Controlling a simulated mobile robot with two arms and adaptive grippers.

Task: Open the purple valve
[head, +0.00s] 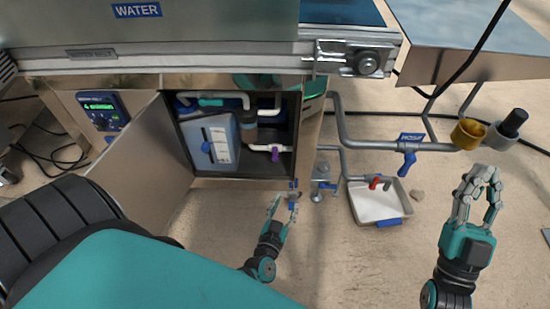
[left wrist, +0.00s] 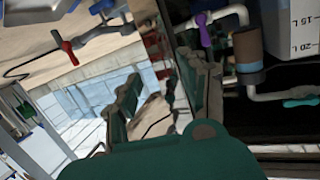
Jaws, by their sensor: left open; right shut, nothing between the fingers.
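The purple valve (head: 274,151) sits on a white pipe inside the open cabinet, at its right side. Its purple handle also shows at the top of the left wrist view (left wrist: 204,30). My left gripper (head: 284,198) is open and empty, below and in front of the cabinet opening, apart from the valve. In the left wrist view its spread fingers (left wrist: 165,88) are below and left of the purple handle, with nothing between them. My right gripper (head: 477,192) is shut and empty at the far right, away from the cabinet.
The cabinet door (head: 147,158) stands open to the left. A blue-white tank (head: 219,148) and a teal handle (head: 210,102) are inside the cabinet. Outside right are a blue-handled valve (head: 407,165), a red-handled valve (head: 375,182) and a white tray (head: 365,211) on the floor.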

